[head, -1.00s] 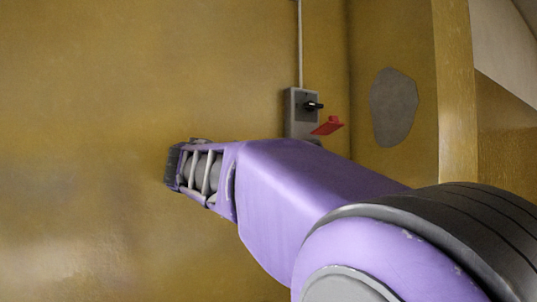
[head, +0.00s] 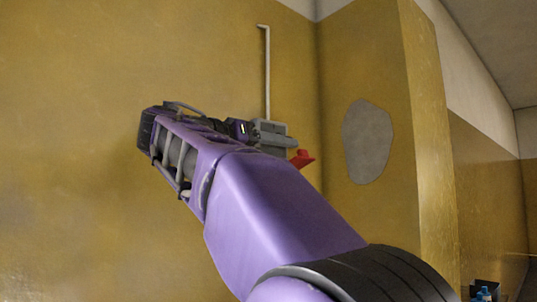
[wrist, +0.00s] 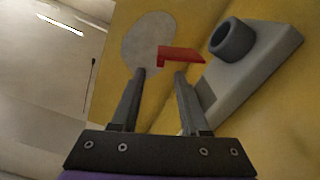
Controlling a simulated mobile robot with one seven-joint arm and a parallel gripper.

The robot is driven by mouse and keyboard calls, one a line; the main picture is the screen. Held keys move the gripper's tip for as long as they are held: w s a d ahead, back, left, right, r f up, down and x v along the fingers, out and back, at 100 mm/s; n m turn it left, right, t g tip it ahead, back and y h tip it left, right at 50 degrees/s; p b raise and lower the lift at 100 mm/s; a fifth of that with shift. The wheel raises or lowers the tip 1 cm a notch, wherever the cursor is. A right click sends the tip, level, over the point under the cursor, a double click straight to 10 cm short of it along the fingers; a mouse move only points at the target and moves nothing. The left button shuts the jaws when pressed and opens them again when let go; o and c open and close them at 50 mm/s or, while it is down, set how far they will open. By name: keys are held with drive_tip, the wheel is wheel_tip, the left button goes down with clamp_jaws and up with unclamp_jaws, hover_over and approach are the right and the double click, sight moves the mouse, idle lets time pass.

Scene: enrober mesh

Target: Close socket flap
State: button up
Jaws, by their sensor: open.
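The socket's red flap (head: 301,159) sticks out to the right from the grey wall box (head: 283,142) in the head view, so it stands open. In the wrist view the red flap (wrist: 182,55) lies just beyond the tips of my gripper (wrist: 160,72), nearer the right finger. The grey box (wrist: 235,75) with its dark round knob (wrist: 232,40) is to the right of my fingers. My gripper is open with nothing between its fingers. In the head view my arm hides much of the box, and my fingers are hard to make out. I cannot tell whether a finger touches the flap.
A pale conduit (head: 267,75) runs up the yellow wall (head: 80,60) from the box. A grey patch (head: 367,142) marks the wall to the right, near a projecting corner. Small blue items (head: 484,292) show at the lower right.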

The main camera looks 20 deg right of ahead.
sight(306, 152)
drive_tip(key=x, duration=0.9)
drive_tip(key=shift+w+d+p, duration=0.15)
drive_tip(key=shift+d+p, duration=0.2)
drive_tip(key=shift+f, duration=0.1)
drive_tip(key=shift+c, duration=0.3)
clamp_jaws()
idle(0.4)
